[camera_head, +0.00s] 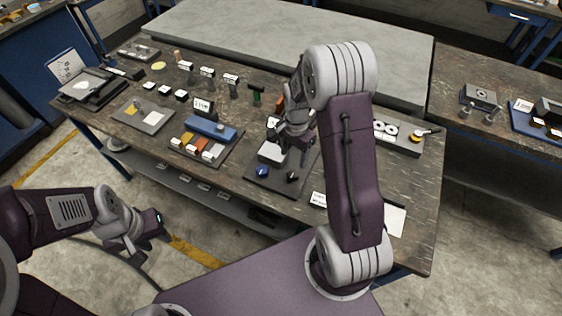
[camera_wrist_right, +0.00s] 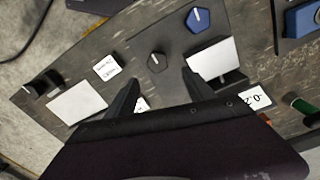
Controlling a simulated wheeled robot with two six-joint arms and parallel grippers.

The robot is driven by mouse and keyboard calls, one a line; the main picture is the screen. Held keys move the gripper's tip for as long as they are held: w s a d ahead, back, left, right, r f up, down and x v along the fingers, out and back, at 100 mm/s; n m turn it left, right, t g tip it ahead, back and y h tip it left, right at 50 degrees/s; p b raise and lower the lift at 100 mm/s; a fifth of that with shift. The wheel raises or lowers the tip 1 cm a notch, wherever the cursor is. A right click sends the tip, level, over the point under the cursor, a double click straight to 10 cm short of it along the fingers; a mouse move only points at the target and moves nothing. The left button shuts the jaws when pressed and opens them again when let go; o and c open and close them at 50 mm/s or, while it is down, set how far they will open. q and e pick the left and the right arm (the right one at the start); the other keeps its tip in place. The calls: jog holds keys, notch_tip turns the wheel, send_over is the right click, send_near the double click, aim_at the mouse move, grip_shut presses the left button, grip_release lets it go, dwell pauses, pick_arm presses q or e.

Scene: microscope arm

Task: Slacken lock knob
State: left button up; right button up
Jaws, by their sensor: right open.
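A dark plate (camera_head: 262,186) near the front of the bench carries a blue knob (camera_head: 262,171), a black knob (camera_head: 292,176) and a pale block (camera_head: 271,152). I cannot tell which knob is the lock knob. In the right wrist view the black knob (camera_wrist_right: 157,62) has a white pointer line and lies just beyond my open fingers, between their lines. The blue knob (camera_wrist_right: 198,19) is farther up. My right gripper (camera_head: 297,146) is open and empty above the plate; its fingers also show in the wrist view (camera_wrist_right: 159,88). My left gripper (camera_head: 150,235) hangs low, off the bench, its jaws unclear.
A tray with a blue tool (camera_head: 210,127) and small coloured blocks stands left of the plate. White label cards, one by the black knob (camera_wrist_right: 108,67), lie close by. Small parts and signs fill the back of the bench. A tray with white rings (camera_head: 400,138) is at right.

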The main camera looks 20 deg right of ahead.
aim_at(292, 172)
jog(key=f, duration=0.9)
jog(key=shift+s+d+p, duration=0.2)
jog(key=shift+p, duration=0.15)
grip_shut()
jog(key=shift+n, duration=0.3)
jog(key=n, duration=0.3)
jog(key=shift+a+n, duration=0.1)
jog(key=shift+n, duration=0.2)
jog(key=n, duration=0.3)
jog(key=shift+w+n, duration=0.1)
jog(key=shift+n, duration=0.2)
jog(key=n, duration=0.4)
jog(key=shift+a, duration=0.1)
jog(key=shift+a+n, duration=0.1)
jog(key=shift+n, duration=1.9)
jog(key=shift+w, duration=0.1)
